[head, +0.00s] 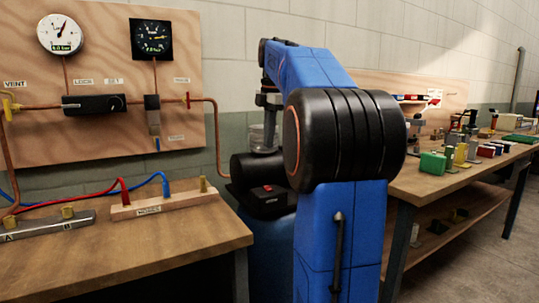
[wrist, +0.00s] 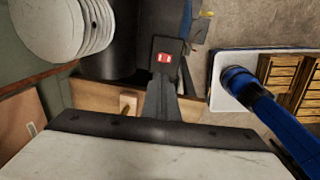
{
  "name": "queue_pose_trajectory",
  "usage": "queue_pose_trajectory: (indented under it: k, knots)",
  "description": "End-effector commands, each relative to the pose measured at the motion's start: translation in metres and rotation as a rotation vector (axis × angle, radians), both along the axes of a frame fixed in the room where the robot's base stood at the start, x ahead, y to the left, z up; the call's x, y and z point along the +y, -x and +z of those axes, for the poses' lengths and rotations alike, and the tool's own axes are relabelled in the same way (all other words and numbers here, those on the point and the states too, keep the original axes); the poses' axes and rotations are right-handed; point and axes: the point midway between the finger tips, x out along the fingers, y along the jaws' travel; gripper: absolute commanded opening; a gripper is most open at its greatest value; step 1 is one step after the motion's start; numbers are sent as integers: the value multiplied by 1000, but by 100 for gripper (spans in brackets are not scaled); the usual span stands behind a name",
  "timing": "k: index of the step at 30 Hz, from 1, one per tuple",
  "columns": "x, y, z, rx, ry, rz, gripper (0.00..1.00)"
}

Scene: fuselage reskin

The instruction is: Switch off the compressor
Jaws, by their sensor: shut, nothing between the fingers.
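The compressor (head: 262,203) stands between the two benches, with a dark top and a blue tank that is partly hidden by my arm. A red switch (head: 268,188) sits on its black box. In the wrist view the red switch (wrist: 165,57) has pale marks and shows near the top middle. My gripper (wrist: 165,84) is shut and empty; its dark fingers point at the switch box, just short of the red switch in the picture. I cannot tell whether they touch the box. The switch's on or off position cannot be told.
A wooden panel (head: 100,165) with two gauges and copper pipes is on the left, above a bench (head: 190,240) with red and blue hoses. A pale ribbed cylinder (wrist: 62,25) is close at the wrist view's upper left. A long bench (head: 440,185) with several parts is on the right.

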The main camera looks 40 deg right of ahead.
Motion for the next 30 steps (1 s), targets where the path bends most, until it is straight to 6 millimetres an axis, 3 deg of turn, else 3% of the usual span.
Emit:
queue_pose_trajectory:
  k: [11,30]
  knots:
    - [0,0,-12,4,-1,-1,0]
    - [-3,-12,-116,5,-1,-1,0]
